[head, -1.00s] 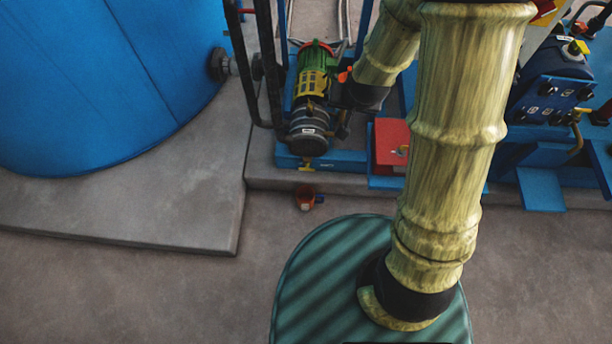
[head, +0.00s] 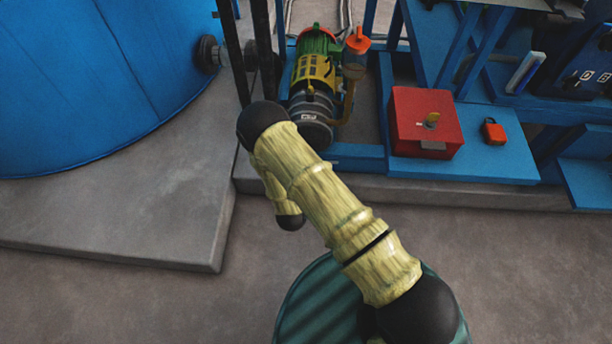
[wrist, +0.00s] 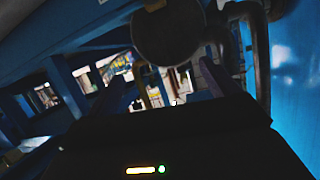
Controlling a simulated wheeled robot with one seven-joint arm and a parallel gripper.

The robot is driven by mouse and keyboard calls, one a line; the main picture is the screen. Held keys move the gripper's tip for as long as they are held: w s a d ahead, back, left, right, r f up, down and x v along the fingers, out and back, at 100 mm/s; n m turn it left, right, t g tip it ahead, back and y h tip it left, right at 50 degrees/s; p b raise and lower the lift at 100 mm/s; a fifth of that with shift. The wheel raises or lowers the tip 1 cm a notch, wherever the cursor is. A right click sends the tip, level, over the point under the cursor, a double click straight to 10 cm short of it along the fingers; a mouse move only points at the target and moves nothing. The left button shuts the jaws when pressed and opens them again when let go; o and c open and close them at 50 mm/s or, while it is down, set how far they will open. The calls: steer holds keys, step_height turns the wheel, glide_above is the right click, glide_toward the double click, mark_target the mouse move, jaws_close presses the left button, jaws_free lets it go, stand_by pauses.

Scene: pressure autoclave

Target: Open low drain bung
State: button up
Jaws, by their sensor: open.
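In the head view, a green and yellow pump (head: 315,75) with a dark ribbed lower end stands on a blue skid. My arm covers the area below that end, so I cannot make out the drain bung there. My gripper is hidden behind the arm in the head view. In the dark wrist view, my gripper (wrist: 170,72) is open, with one finger on each side and nothing seen between them. A dark round part (wrist: 168,38) is just above and beyond the fingers. I cannot tell whether it is the pump's end or the bung.
A large blue tank (head: 90,80) stands at the left on a concrete plinth (head: 110,225). A red box (head: 425,120) and a small orange padlock (head: 493,130) sit on the blue skid at right. In the wrist view, a curved pipe (wrist: 262,60) is close at right.

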steer(key=s+f+n+t+y+b, duration=0.1)
steer(key=s+f+t+b, duration=0.3)
steer(key=f, duration=0.9)
steer(key=s+n+b, duration=0.1)
steer(key=s+b, duration=0.1)
steer(key=s, duration=0.1)
steer(key=shift+s+f+b, duration=0.15)
steer(key=shift+b, duration=0.25)
steer(key=shift+a, duration=0.1)
steer(key=w+b, duration=0.2)
steer(key=w, duration=0.3)
steer(key=w+b, duration=0.2)
steer(key=w, duration=0.4)
steer(key=w+b, duration=0.3)
steer(key=w, duration=0.3)
steer(key=shift+w+d, duration=0.25)
steer(key=shift+d, duration=0.05)
steer(key=shift+c, duration=0.5)
